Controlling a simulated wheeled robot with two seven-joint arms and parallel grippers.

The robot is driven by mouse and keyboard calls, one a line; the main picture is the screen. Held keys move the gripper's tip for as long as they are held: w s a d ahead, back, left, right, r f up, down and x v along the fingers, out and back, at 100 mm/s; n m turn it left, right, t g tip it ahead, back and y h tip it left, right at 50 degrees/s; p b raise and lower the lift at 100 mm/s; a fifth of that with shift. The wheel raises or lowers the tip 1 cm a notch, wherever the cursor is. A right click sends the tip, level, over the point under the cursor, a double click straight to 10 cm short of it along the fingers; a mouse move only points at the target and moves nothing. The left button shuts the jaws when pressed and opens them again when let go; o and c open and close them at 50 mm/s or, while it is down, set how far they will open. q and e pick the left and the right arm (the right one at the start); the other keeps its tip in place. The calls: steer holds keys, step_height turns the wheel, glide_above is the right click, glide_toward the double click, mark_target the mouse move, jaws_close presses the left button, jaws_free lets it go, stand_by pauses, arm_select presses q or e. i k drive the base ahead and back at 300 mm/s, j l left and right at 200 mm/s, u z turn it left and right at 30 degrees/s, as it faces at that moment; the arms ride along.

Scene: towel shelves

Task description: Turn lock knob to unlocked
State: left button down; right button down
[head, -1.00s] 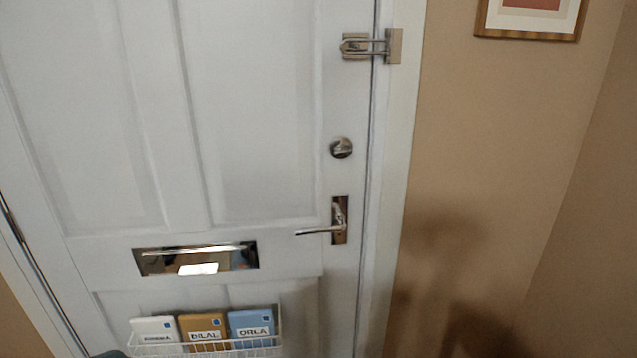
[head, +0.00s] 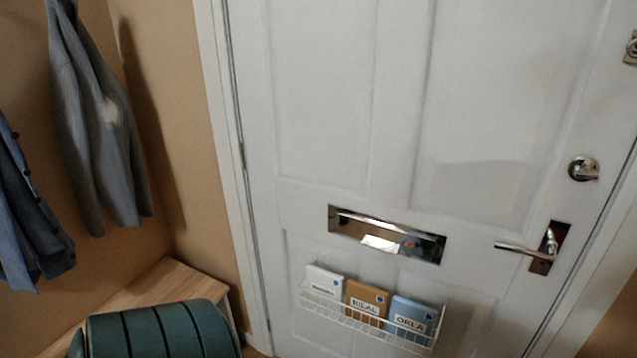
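The lock knob (head: 583,168) is a small round metal thumb-turn on the right side of the white door (head: 340,110), above the lever handle (head: 530,249). Its turn piece looks roughly level, pointing to the right; I cannot tell from this whether it is locked. The door is shut in its frame. Neither of my grippers shows in the head view, and nothing touches the knob.
A metal mail slot (head: 386,235) is in the door, with a white wire basket (head: 365,325) of several labelled packets below. A metal latch (head: 631,48) is cut off at the right edge. A wooden bench (head: 150,290) and hanging jackets (head: 100,120) are at left.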

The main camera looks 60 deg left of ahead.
mark_target(583, 173)
steer(key=u, duration=1.35)
steer(key=z, duration=0.45)
steer(key=i+z, duration=0.15)
steer(key=z, duration=0.3)
steer(key=j+z, duration=0.1)
steer(key=z, duration=0.35)
steer(key=i+j+z, duration=0.1)
steer(key=z, duration=0.35)
steer(key=i+j+z, duration=0.3)
steer(key=k+l, duration=0.25)
